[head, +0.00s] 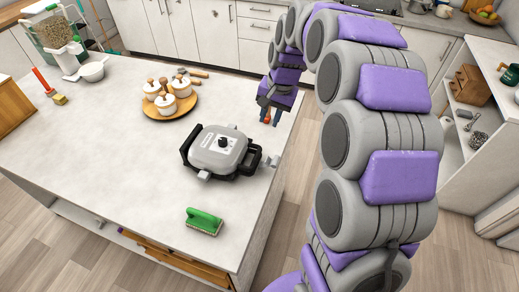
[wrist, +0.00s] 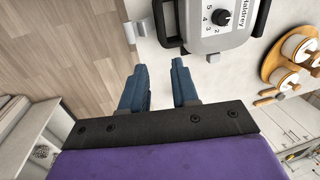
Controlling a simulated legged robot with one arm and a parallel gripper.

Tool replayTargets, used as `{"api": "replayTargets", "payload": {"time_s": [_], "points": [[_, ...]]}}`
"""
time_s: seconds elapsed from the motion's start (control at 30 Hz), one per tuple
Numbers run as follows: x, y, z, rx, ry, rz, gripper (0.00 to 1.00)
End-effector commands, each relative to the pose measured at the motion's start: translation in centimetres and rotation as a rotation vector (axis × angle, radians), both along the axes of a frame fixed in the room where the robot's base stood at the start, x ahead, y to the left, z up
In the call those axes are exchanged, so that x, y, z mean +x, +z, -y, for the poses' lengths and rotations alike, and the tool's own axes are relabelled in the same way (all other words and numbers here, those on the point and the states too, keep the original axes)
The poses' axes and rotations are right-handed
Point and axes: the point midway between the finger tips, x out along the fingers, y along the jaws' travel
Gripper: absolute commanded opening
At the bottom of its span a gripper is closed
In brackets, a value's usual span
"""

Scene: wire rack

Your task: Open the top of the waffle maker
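The waffle maker (head: 215,150) stands on the light countertop, grey with a black base, side handles and a dial on its lid. Its lid looks shut. In the wrist view its lid (wrist: 204,42) and numbered dial show at the top, cut off by the frame edge, with a black handle (wrist: 160,22) on the left. My gripper (head: 269,118) is beyond the waffle maker near the counter's right edge, apart from it. In the wrist view my gripper (wrist: 160,66) has its two blue fingers spread, with nothing between them.
A round wooden tray (head: 171,113) with several white lidded pots stands behind the waffle maker. A green brush (head: 204,221) lies in front of it. The countertop (head: 110,165) left of the waffle maker is clear. The floor lies beyond the counter's right edge.

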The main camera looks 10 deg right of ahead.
Motion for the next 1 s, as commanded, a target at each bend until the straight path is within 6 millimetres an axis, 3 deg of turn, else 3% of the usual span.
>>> {"api": "replayTargets", "payload": {"time_s": [0.1,0.37,1.0], "points": [[1.1,-0.4,0.5,0.004,-0.024,0.007,0.29],[1.6,-2.2,0.3,0.005,-0.031,0.008,0.29],[2.8,-14.4,-1.7,0.004,-0.029,0.004,0.29]]}}
